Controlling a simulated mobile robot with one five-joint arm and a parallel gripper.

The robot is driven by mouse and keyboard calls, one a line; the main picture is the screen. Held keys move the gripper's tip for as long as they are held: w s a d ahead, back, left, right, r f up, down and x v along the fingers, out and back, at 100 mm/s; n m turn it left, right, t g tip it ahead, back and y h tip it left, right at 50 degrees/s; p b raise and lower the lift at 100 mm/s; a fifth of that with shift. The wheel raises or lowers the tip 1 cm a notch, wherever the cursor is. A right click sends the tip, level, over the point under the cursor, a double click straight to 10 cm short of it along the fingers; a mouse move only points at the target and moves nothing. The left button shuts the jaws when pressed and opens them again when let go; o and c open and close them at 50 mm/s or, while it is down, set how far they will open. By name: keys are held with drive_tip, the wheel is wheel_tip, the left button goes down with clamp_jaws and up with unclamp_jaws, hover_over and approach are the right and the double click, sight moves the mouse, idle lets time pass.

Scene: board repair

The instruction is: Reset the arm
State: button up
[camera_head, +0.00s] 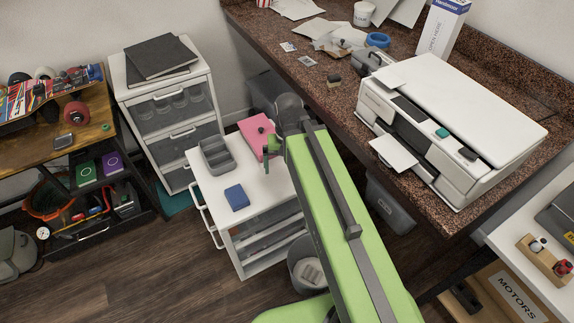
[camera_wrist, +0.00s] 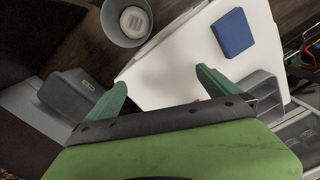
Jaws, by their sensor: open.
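My green arm reaches out from the bottom of the head view toward a white drawer cart. My gripper (camera_wrist: 160,92) shows in the wrist view with its two green fingers spread wide apart and nothing between them. In the head view its end (camera_head: 268,150) is over the right part of the cart top, partly hidden by the arm. The white cart (camera_head: 215,180) carries a blue box (camera_head: 237,197), a grey tray (camera_head: 216,155) and a pink item (camera_head: 254,136). The blue box also shows in the wrist view (camera_wrist: 233,32), beyond the fingers.
A brown speckled counter (camera_head: 335,100) with a white printer (camera_head: 450,120) stands at the right. A grey bin (camera_head: 303,265) is on the floor beside the cart. A taller drawer unit (camera_head: 170,115) and a wooden shelf (camera_head: 85,135) stand left. Wooden floor lies open at front left.

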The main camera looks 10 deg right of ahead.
wheel_tip(320, 180, up, 9)
drive_tip(key=d+n+p, duration=0.1)
drive_tip(key=p, duration=0.8)
drive_tip(key=shift+s+d+n, duration=0.15)
drive_tip(key=shift+d+n, duration=0.15)
drive_tip(key=shift+n, duration=0.1)
